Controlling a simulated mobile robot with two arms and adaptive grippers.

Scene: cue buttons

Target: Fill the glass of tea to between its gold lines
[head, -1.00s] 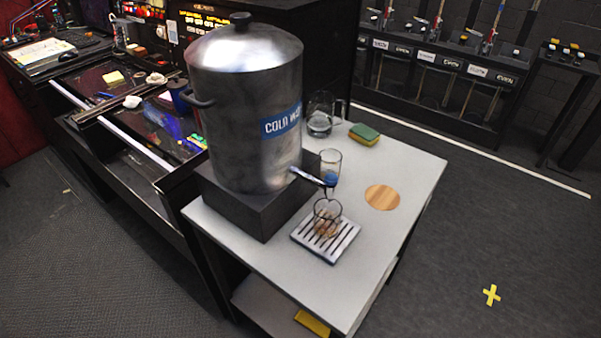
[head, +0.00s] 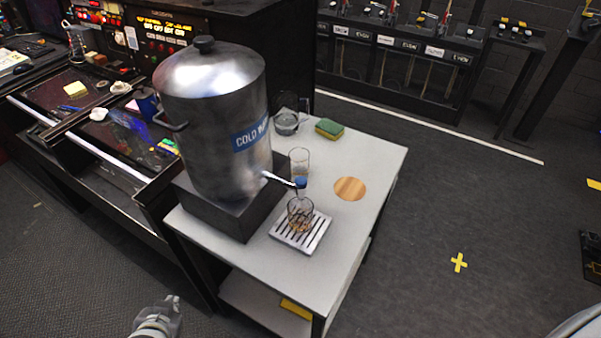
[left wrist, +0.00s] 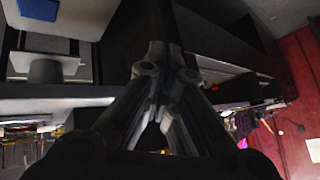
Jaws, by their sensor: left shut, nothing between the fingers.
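A large metal urn (head: 212,120) marked as cold water stands on a black box on the white table (head: 380,158). Its spout with a blue tap (head: 300,182) reaches out to the right. A glass (head: 300,215) with something brownish in it stands on the slatted drip tray (head: 312,240) under the tap. Its gold lines and exact level are too small to make out. A second glass (head: 299,161) stands behind the tap. My left gripper (head: 168,308) is low at the bottom edge, well short of the table; its fingers (left wrist: 160,90) are shut and empty.
A round wooden coaster (head: 350,189) lies right of the tray. A dark bench (head: 95,165) is at left. The floor in front and at right is open.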

